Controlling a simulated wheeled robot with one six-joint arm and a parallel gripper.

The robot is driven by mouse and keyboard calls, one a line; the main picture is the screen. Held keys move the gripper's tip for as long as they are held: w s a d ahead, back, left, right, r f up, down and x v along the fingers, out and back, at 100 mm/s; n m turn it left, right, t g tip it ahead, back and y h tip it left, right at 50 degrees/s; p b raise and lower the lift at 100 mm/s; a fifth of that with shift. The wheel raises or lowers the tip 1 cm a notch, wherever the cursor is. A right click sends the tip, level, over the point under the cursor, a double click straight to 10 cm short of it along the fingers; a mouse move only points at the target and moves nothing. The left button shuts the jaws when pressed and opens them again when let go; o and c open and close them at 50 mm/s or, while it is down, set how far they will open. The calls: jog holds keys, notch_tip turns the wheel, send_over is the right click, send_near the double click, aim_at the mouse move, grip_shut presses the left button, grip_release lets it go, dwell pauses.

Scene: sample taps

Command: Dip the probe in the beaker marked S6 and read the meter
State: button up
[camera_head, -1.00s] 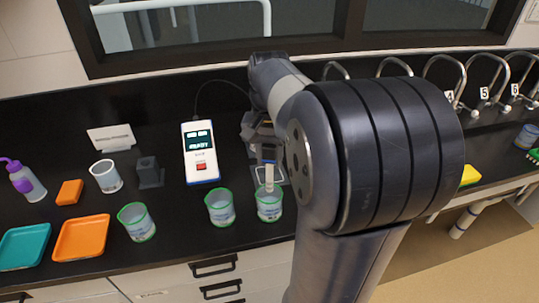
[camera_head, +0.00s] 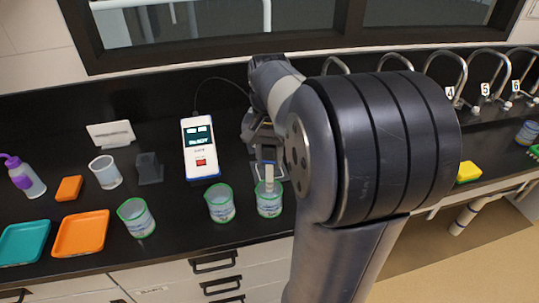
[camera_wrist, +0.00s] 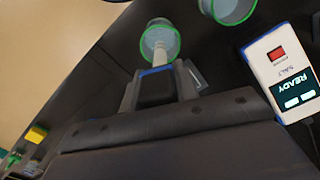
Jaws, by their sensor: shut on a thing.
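My gripper (camera_head: 265,150) is shut on the pale probe (camera_head: 269,174), which hangs tip down at the rightmost green-rimmed beaker (camera_head: 270,207) of the front row. In the wrist view, the probe (camera_wrist: 164,56) reaches from the gripper to the mouth of that beaker (camera_wrist: 159,37). I cannot tell how deep the tip is. Two more green-rimmed beakers stand left of it, a middle one (camera_head: 220,205) and a left one (camera_head: 138,220). The beaker labels are too small to read. The white meter (camera_head: 200,163) stands behind the beakers; its screen shows READY above a red button.
Teal (camera_head: 22,243) and orange (camera_head: 80,235) trays, an orange block (camera_head: 69,188), a white cup (camera_head: 106,175), a dark holder (camera_head: 149,168) and a purple-topped bottle (camera_head: 27,180) stand left. Numbered taps line the right. A cable runs from the meter toward my gripper.

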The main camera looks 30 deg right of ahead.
aim_at(269, 190)
jog(key=shift+f, duration=0.1)
jog(key=shift+f+b, duration=2.2)
jog(key=shift+f, duration=1.2)
jog(key=shift+r, duration=0.1)
notch_tip(269, 190, up, 9)
jog(key=p, duration=0.8)
jog(key=shift+r+p, duration=0.15)
jog(key=shift+p, duration=0.25)
dwell(0.4)
notch_tip(269, 190, up, 3)
jog(key=p, duration=0.3)
jog(key=shift+r, duration=0.1)
